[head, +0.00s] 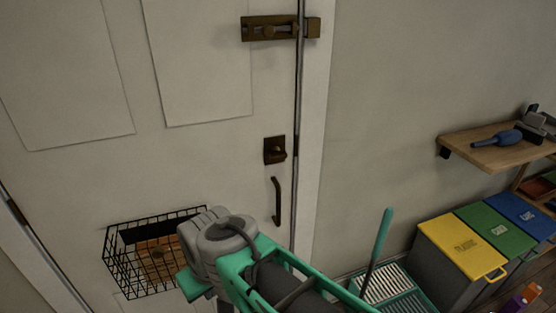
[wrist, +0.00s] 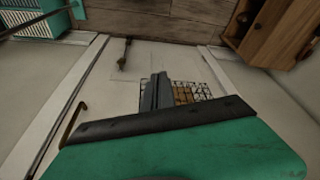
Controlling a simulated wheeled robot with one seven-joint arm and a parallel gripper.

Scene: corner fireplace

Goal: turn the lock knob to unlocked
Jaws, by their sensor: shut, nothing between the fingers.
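The lock knob (head: 277,154) is a small dark brown turn piece on a square plate, on the right side of the white door (head: 205,150). It sits above the dark pull handle (head: 277,201) and seems to point sideways to the right. My gripper shows in the wrist view (wrist: 157,88) as dark grey fingers held together, with nothing between them. In the head view my arm hides the fingers. My wrist is below and left of the knob, apart from it. The pull handle shows at the left of the wrist view (wrist: 72,122); I cannot make out the knob there.
A brass slide bolt (head: 272,29) is high on the door. A black wire basket (head: 125,262) hangs low on the door, near my arm. To the right are a wooden shelf (head: 490,154), coloured bins (head: 462,241) and a teal-handled tool (head: 381,240). The wall beside the door frame is bare.

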